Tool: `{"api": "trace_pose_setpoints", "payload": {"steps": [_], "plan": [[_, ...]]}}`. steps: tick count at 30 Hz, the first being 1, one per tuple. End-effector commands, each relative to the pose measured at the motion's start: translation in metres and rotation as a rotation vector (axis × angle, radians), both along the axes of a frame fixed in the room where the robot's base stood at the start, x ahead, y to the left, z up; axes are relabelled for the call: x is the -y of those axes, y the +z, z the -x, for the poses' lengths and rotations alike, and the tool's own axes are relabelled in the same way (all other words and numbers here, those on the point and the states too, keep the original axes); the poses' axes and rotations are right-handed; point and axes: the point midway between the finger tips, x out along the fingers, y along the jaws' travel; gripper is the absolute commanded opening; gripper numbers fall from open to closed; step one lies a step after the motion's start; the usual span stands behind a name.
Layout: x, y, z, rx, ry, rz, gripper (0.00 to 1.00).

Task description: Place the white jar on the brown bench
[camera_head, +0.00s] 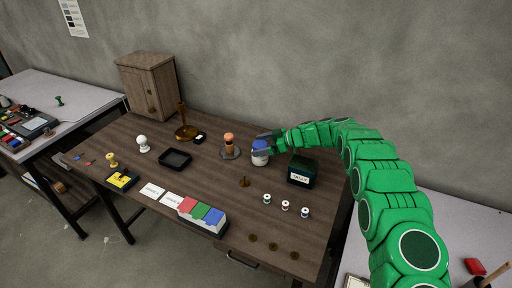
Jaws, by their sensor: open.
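The white jar (260,159) stands upright on the brown bench (205,222), right of the bench's middle; a blue part shows at its top. My gripper (264,143) is open and is at the top of the jar, reaching in from the right on my green arm. The gripper partly covers the jar's upper right side. I cannot tell whether the fingers touch it. The bench is dark brown wood and stands between two grey tables.
A black box (302,170) stands close to the right of the jar, under my arm. An orange-topped spindle (229,145) is close on the left. A wooden cabinet (149,84) stands at the back left. Small spools (285,206) and colored boxes (203,215) are near the front.

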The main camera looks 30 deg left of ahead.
Motion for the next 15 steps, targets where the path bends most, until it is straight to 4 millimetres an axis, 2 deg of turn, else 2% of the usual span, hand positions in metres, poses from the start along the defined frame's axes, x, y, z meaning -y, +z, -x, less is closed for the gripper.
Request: {"api": "trace_pose_setpoints", "payload": {"steps": [9,15], "plan": [[0.053,0.022,-0.016,-0.001,-0.003,0.001,0.92],[0.075,0.032,-0.022,0.001,-0.001,0.001,0.92]]}}
